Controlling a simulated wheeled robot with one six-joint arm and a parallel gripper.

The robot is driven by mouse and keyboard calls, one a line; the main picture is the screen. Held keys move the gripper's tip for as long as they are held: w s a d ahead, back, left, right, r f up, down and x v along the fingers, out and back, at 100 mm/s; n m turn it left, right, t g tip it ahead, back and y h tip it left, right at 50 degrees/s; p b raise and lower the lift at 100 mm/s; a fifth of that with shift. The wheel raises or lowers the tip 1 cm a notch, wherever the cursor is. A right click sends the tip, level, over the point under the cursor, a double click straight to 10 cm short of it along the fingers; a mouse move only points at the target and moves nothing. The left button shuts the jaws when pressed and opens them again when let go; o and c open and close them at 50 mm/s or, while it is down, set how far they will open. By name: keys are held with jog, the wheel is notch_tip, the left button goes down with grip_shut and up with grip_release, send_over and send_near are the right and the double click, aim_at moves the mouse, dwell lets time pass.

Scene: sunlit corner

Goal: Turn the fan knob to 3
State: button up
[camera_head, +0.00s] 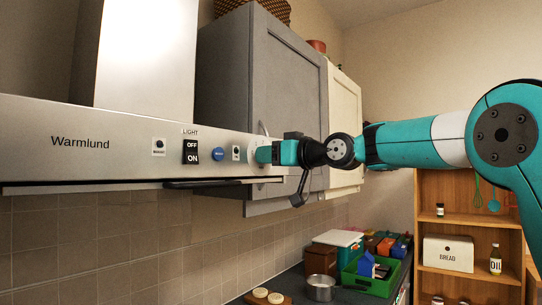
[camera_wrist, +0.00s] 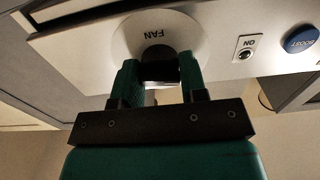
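The fan knob (camera_wrist: 159,66) is a dark knob on a pale round dial (camera_wrist: 188,38) marked FAN, seen upside down in the wrist view. In the head view the dial's edge (camera_head: 258,141) shows, but my gripper hides the knob. My gripper (camera_wrist: 160,72) has its teal fingers on both sides of the knob, and the knob fills the gap between them. My gripper (camera_head: 263,154) reaches the hood front from the right in the head view. The dial's numbers and the knob's setting cannot be read.
The steel hood (camera_head: 80,143) also carries a light switch (camera_head: 191,152), a blue boost button (camera_head: 217,154) and a small switch (camera_head: 236,153). A grey cabinet (camera_head: 285,90) stands behind my gripper. Below are a metal pot (camera_head: 321,288) and a green crate (camera_head: 368,281).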

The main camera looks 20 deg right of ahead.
jog(key=shift+c, duration=1.3)
